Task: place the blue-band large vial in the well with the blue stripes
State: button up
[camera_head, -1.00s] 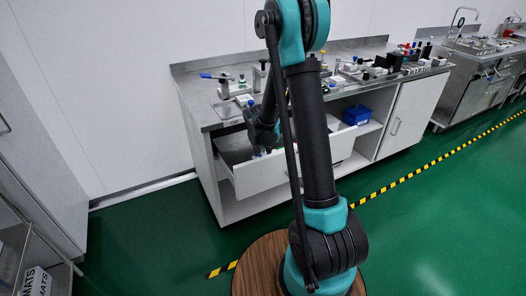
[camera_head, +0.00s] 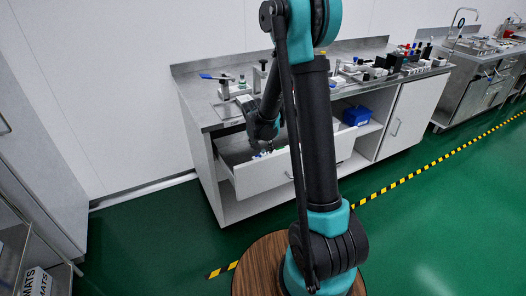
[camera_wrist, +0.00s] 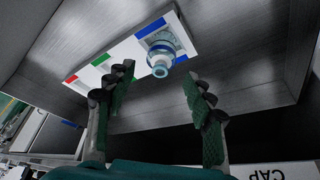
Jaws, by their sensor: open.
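The blue-band large vial (camera_wrist: 160,52) is clear with a blue ring and a pale cap, and its cap end faces the wrist camera. It appears to sit in the blue-striped well (camera_wrist: 147,27) at one end of a white rack (camera_wrist: 122,52), with blue stripes on both sides of it. The rack lies in the open drawer. My gripper (camera_wrist: 158,80) is open, with one finger on each side of the vial and visible gaps to it. In the head view my gripper (camera_head: 264,143) is over the drawer; the vial is not clear there.
Green and red stripes mark the rack's other wells. The drawer (camera_head: 265,176) has walls close around my gripper. The counter (camera_head: 212,118) above holds instruments and bottles. A white panel lettered CAP (camera_wrist: 275,172) shows at the wrist view's lower right. A blue bin (camera_head: 357,115) sits on a shelf.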

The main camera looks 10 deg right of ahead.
jog(key=v, duration=0.8)
jog(key=shift+r, duration=0.25)
